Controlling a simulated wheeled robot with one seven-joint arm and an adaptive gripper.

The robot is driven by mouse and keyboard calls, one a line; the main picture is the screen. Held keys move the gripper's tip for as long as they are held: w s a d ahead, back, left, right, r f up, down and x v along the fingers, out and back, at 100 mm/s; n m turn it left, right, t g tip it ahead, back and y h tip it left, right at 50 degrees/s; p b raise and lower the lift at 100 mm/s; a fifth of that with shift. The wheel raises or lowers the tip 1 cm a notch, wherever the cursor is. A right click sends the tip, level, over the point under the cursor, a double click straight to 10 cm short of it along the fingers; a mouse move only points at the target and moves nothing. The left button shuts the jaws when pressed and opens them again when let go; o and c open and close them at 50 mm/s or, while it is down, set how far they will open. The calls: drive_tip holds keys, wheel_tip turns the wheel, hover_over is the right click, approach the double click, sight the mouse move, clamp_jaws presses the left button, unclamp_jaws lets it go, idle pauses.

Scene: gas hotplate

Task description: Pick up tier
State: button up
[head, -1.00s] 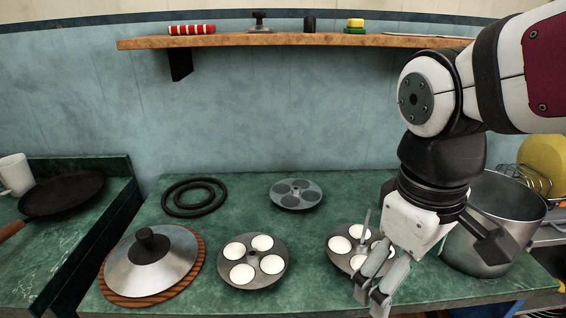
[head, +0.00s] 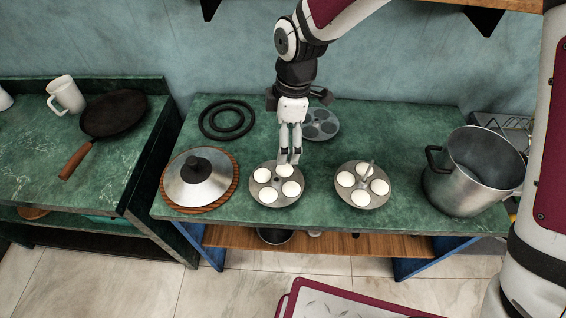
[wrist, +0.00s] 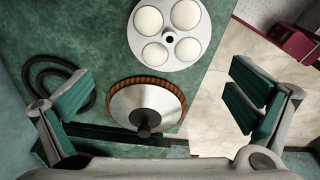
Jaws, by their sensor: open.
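The middle tier (head: 277,184) is a round grey metal plate with white cakes in its cups, lying flat on the green counter. It also shows in the wrist view (wrist: 205,32), with a small hole at its centre. A similar filled tier (head: 362,186) with an upright rod stands to its right. An empty tier (head: 320,124) lies behind, partly hidden by my gripper. My gripper (head: 289,159) is open and empty, pointing down at the back edge of the middle tier in the head view. Its fingers are spread wide in the wrist view (wrist: 162,88); contact cannot be told.
A domed lid (head: 196,182) on a round wooden board (head: 232,192) sits close left of the middle tier. Black rings (head: 246,122) lie behind it. A big pot (head: 470,178) stands at the right. A pan (head: 113,114) and mug (head: 66,94) are on the left counter.

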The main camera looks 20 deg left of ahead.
approach(277, 183)
wheel_tip(277, 183, down, 3)
drive_tip(key=w+a, duration=0.2)
drive_tip(key=w, duration=0.1)
drive_tip(key=shift+s+a+f+p, duration=0.15)
drive_tip(key=shift+f+p, duration=1)
drive_tip(key=shift+f, duration=1.7)
clamp_jaws()
